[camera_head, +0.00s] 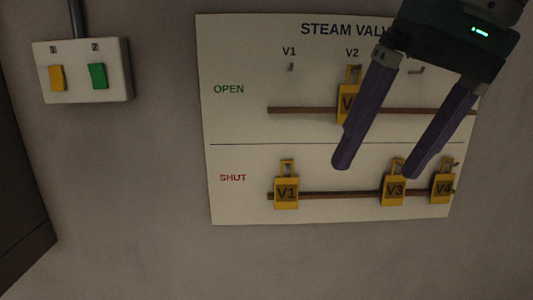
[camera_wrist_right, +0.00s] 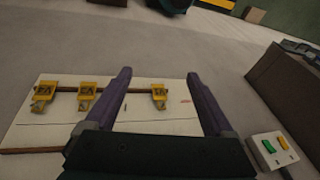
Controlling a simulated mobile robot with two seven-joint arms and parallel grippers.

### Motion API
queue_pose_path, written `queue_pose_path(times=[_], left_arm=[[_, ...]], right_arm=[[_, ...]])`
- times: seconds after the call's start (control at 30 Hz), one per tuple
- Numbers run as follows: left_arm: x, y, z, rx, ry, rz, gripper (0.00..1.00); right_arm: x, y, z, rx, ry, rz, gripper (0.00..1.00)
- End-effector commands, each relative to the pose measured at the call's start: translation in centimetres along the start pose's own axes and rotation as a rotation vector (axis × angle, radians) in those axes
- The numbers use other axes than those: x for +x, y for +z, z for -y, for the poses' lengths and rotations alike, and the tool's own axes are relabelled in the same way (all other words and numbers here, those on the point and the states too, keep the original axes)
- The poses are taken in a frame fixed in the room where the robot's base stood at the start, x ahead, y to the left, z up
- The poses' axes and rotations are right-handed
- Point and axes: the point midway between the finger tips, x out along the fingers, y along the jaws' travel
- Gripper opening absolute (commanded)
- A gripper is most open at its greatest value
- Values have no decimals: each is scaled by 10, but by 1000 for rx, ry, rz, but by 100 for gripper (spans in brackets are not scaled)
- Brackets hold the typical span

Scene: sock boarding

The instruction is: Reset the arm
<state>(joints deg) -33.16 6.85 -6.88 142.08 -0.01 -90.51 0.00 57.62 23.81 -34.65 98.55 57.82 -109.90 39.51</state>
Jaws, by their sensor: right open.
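My right gripper (camera_head: 377,170) is open and empty in front of the valve board (camera_head: 240,125); its two purple fingers also show in the right wrist view (camera_wrist_right: 158,73). The yellow V2 tag (camera_head: 346,100) hangs in the OPEN row, partly hidden by the left finger. The yellow tags V1 (camera_head: 286,193), V3 (camera_head: 394,190) and V4 (camera_head: 443,187) hang in the SHUT row. One fingertip overlaps the top of V3 in the picture; I cannot tell whether they touch. My left gripper is not in view.
A white switch box (camera_head: 84,90) with a yellow button (camera_head: 57,78) and a green button (camera_head: 98,76) is on the wall left of the board. A dark cabinet-like block (camera_head: 22,200) stands at the left edge. The wall below the board is clear.

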Motion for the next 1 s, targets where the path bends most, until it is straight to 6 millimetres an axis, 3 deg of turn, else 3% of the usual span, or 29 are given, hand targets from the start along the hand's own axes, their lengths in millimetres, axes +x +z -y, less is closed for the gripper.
queue_pose_path(times=[0.17, 0.3, 0.5, 0.7, 0.8, 1.0], left_arm=[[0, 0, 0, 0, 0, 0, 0], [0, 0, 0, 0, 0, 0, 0], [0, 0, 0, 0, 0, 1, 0], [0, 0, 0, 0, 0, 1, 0], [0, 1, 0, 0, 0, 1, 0], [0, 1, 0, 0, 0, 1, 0]], right_arm=[[56, 39, 8, -68, -48, -10, 88], [96, 81, 9, -97, -73, -43, 88], [129, 151, -8, -83, -29, -81, 88], [131, 223, -44, -58, 109, -71, 88], [126, 248, -59, -58, 173, -53, 88], [119, 268, -72, -62, 234, -33, 88]])
